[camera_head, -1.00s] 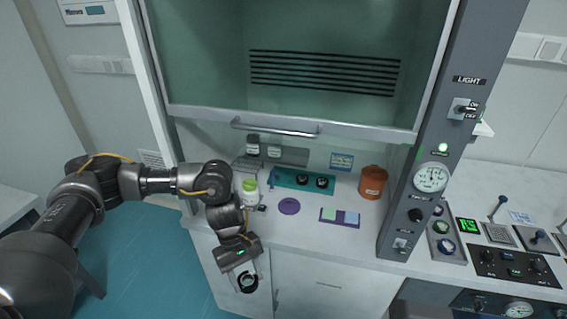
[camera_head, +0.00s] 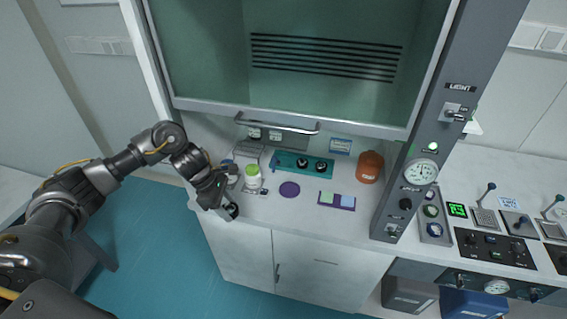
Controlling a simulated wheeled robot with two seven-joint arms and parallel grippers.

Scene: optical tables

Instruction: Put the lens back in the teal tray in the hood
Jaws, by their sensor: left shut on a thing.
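The teal tray (camera_head: 287,170) lies inside the hood toward the back of the work surface. Two dark round lenses, at left (camera_head: 302,163) and right (camera_head: 321,167), sit in its middle and right part; its left part looks free of lenses. My left gripper (camera_head: 231,209) is shut on a dark ring-shaped lens (camera_head: 232,211). It holds the lens at the front left edge of the hood surface, left of and in front of the tray. The fingers are small and partly hidden by the wrist. My right gripper is not in view.
A white bottle with a green cap (camera_head: 253,178) stands between the left gripper and the tray. A purple disc (camera_head: 289,189) and a purple holder with coloured squares (camera_head: 337,200) lie in front. An orange-brown jar (camera_head: 370,167) stands right. The raised sash handle (camera_head: 277,124) crosses above.

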